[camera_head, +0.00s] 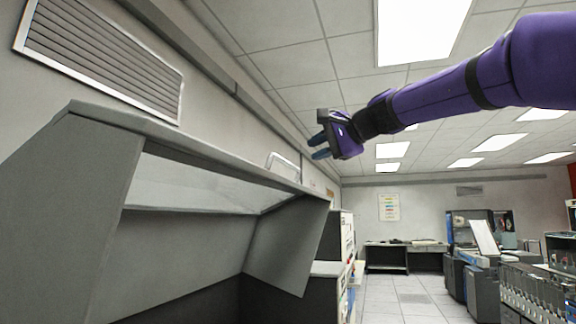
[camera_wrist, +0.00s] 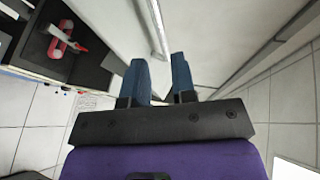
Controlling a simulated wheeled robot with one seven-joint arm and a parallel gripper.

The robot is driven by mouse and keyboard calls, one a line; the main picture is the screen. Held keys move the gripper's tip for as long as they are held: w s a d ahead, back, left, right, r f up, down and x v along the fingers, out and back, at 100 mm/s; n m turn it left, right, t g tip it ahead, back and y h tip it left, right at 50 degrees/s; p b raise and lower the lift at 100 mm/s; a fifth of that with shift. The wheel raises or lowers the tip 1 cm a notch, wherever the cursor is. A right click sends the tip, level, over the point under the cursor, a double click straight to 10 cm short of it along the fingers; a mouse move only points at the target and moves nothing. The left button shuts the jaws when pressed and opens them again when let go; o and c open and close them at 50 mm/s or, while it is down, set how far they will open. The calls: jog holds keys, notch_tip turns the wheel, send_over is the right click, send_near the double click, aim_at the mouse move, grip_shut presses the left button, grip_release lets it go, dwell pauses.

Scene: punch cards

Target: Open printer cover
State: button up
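The printer cover (camera_head: 215,182) is a large grey hood on the left in the head view. It has a sloped pale panel and grey side walls, and its top edge is near the wall. A thin pale handle (camera_head: 284,160) rises from its top edge towards the right end. My gripper (camera_head: 317,147) is up and to the right of the handle in the picture, apart from it. In the wrist view, my gripper's two blue fingers (camera_wrist: 161,70) are spread with an empty gap between them.
A louvred vent (camera_head: 100,58) is on the wall above the cover. Grey machines (camera_head: 455,280) stand at the right, with a desk (camera_head: 388,248) at the back. A tiled floor aisle (camera_head: 400,300) is clear. The wrist view shows a dark unit with a red object (camera_wrist: 60,42).

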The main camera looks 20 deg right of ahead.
aim_at(288, 165)
jog(key=x, duration=1)
jog(key=shift+s+f, duration=0.1)
jog(key=shift+f, duration=0.05)
grip_shut()
